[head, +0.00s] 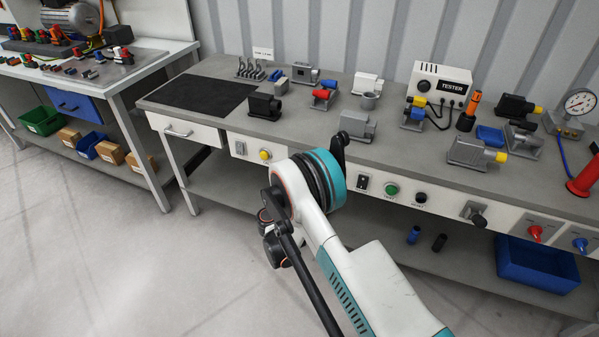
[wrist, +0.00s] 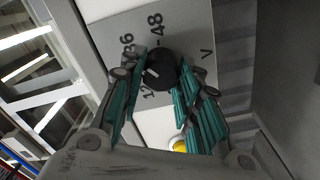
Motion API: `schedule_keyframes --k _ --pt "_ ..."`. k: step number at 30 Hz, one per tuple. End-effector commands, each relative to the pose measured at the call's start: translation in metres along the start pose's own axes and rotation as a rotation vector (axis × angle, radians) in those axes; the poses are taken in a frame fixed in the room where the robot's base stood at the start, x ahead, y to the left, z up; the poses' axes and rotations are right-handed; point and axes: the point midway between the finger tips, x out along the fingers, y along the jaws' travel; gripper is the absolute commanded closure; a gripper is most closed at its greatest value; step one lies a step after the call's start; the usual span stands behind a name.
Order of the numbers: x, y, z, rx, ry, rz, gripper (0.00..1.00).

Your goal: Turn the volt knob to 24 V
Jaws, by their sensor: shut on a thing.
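The volt knob (wrist: 160,70) is black and round with a short white mark on its face. It sits on a grey dial plate (wrist: 184,36) in the wrist view. The plate shows 12, 36, 48 and a V. The 24 label cannot be made out, and the left finger covers part of that side. The white mark points toward the lower left of the picture, between the 36 and the 12. My gripper (wrist: 161,76) has its teal-lined fingers on both sides of the knob, shut on it. In the head view my arm hides the knob and the gripper.
A yellow button (head: 265,155) is on the bench front near the dial; it also shows in the wrist view (wrist: 180,146). A black switch (head: 362,183) and green button (head: 391,189) are to the right. The bench top (head: 215,65) holds a tester (head: 441,85) and several parts.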

Motion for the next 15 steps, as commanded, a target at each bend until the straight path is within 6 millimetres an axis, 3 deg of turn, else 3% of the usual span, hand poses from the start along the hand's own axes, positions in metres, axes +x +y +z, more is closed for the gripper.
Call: schedule_keyframes --k 15 --pt "-0.0008 -0.0025 -0.0005 -0.487 0.002 -0.001 0.93"
